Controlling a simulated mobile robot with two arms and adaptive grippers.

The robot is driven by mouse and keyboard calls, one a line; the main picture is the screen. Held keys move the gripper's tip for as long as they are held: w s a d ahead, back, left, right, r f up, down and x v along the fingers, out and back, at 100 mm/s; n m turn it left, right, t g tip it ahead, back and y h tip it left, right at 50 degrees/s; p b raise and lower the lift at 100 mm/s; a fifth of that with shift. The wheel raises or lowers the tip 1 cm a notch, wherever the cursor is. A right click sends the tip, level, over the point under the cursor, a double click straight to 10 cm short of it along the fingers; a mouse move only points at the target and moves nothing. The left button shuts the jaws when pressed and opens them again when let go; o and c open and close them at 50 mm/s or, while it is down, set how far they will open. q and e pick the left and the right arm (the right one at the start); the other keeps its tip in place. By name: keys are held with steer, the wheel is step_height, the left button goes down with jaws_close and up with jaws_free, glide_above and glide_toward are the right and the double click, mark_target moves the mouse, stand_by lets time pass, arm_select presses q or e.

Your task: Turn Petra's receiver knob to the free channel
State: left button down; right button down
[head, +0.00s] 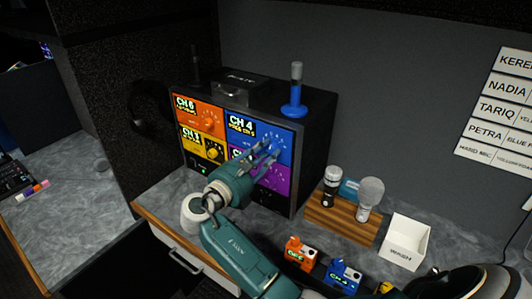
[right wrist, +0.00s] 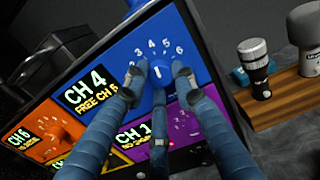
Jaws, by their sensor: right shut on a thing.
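The receiver rack (head: 318,145) stands on the counter with orange, blue, yellow and purple panels, each with a knob. The wall list (head: 487,131) pairs Petra with blue. The blue panel (right wrist: 190,30) reads CH 4, with a smaller "FREE CH" line whose last digit is hard to read. Its blue knob (right wrist: 160,72) has a white mark and numbers around it. My right gripper (head: 268,150) reaches the blue panel; its fingers (right wrist: 159,77) are closed around the knob, partly hiding it. The purple panel (right wrist: 185,128) below is partly covered by the fingers. My left gripper is not in view.
A blue antenna (head: 295,95) and a dark box (head: 238,88) sit on the rack. Right of it are a wooden holder (head: 340,226) with microphones, a white bin (head: 404,242), and orange (head: 300,253) and blue (head: 343,276) packs. A white roll (head: 194,213) is near my right arm.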

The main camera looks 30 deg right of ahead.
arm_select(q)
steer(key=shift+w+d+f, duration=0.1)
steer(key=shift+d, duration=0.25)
arm_select(e)
steer(key=shift+f, duration=0.1)
steer(key=shift+m, duration=0.4)
steer(key=m+b, duration=0.2)
steer(key=m, duration=0.1)
steer(key=shift+f+m, duration=0.1)
steer(key=shift+m, duration=0.2)
arm_select(q)
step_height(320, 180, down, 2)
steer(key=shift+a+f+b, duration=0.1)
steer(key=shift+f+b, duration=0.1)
steer(key=shift+b, duration=0.15)
arm_select(e)
steer(key=shift+m, duration=0.6)
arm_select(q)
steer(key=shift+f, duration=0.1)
arm_select(e)
steer(key=c, duration=1.4)
jaws_free()
steer(key=shift+c, duration=0.2)
steer(key=shift+o, duration=0.2)
steer(key=shift+w+d, duration=0.1)
steer(key=shift+d, duration=0.05)
